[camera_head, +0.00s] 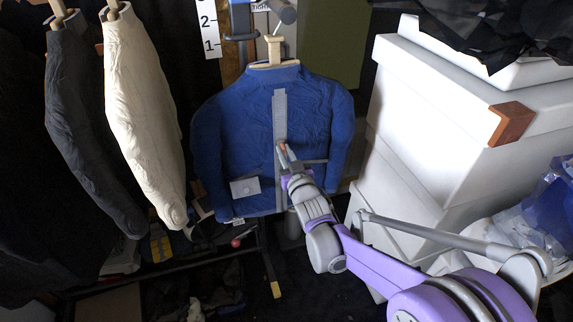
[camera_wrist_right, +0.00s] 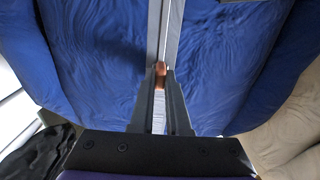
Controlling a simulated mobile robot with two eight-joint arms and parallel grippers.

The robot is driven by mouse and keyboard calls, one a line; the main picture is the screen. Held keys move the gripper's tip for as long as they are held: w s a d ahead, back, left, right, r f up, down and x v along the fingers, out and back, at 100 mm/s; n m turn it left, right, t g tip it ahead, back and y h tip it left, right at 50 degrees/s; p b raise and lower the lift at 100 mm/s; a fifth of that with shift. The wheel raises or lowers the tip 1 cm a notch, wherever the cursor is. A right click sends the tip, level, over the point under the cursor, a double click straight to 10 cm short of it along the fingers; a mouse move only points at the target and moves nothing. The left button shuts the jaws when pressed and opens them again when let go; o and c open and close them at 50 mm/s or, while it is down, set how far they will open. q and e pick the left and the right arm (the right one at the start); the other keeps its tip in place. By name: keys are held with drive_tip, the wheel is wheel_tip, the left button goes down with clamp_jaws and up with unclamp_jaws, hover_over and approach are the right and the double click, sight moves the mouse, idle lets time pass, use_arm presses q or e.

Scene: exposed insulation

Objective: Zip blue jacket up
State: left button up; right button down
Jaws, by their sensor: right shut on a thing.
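The blue jacket (camera_head: 235,135) hangs upright on a wooden hanger, with a pale patch low on its left side. A grey zipper strip (camera_head: 280,110) runs down its middle. My right gripper (camera_head: 284,152) reaches in from the lower right to the strip, about mid-height on the jacket. In the right wrist view the gripper (camera_wrist_right: 160,78) is shut on a small copper-coloured zipper pull (camera_wrist_right: 160,72). Two grey zipper bands run side by side above the pull, with a thin light line between them. The jacket (camera_wrist_right: 95,65) fills most of that view. My left gripper is not in view.
A cream jacket (camera_head: 145,100) and a dark grey jacket (camera_head: 80,130) hang at the left. White stacked boxes (camera_head: 425,120) with a brown corner piece (camera_head: 511,123) stand close at the right. A dark rail (camera_head: 160,272) and clutter lie below.

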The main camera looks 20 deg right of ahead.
wheel_tip(320, 180, up, 15)
drive_tip(key=p, duration=0.8)
drive_tip(key=shift+f, duration=0.15)
drive_tip(key=c, duration=0.9)
unclamp_jaws()
approach(279, 98)
drive_tip(key=s, duration=0.5)
drive_tip(key=shift+s+d+b, duration=0.1)
drive_tip(key=shift+d+b, duration=0.05)
drive_tip(key=shift+b, duration=0.2)
